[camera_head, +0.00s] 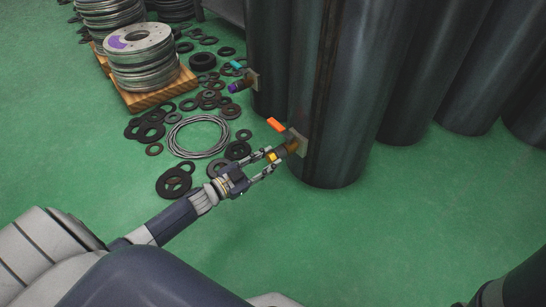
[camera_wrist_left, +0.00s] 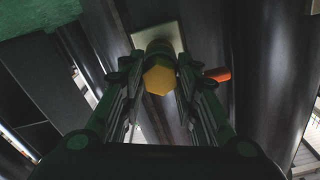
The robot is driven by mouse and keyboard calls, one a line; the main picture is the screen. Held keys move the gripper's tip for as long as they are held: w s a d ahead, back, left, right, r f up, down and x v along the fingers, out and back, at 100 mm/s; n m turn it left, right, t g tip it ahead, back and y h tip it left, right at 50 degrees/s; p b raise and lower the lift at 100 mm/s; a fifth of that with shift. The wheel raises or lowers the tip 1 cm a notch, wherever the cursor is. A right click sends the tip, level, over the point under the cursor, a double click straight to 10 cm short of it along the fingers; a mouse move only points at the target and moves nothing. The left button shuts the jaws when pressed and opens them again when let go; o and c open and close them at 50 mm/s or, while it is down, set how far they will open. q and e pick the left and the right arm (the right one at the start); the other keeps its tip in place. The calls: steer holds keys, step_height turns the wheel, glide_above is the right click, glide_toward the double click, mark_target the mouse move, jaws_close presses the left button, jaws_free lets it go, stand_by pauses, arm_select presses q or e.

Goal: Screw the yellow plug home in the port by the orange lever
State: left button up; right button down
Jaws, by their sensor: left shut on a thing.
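The yellow plug (camera_head: 271,157) is between the fingertips of my left gripper (camera_head: 269,161), which is shut on it. In the left wrist view its hexagonal yellow head (camera_wrist_left: 159,79) faces the camera, between the fingers (camera_wrist_left: 160,85). The plug is in line with the port (camera_head: 291,147) on the near dark cylinder; how deep it sits cannot be told. The orange lever (camera_head: 276,125) is on this port's valve and also shows in the left wrist view (camera_wrist_left: 217,74), right of the plug. My right gripper is not in view.
A second valve with a cyan lever (camera_head: 237,65) and a purple end (camera_head: 235,87) is on the cylinder behind. Dark rings and a cable coil (camera_head: 198,137) lie on the green floor, left of the port. Flanges stand on a wooden pallet (camera_head: 158,91). Floor in front is clear.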

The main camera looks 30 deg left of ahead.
arm_select(q)
steer(key=o, duration=1)
steer(key=shift+s+m, duration=0.1)
steer(key=shift+m, duration=0.3)
steer(key=shift+s+a, duration=0.1)
steer(key=shift+p+v, duration=0.65)
steer(key=shift+v, duration=0.3)
steer(key=shift+p+v, duration=0.75)
steer(key=shift+v, duration=1.15)
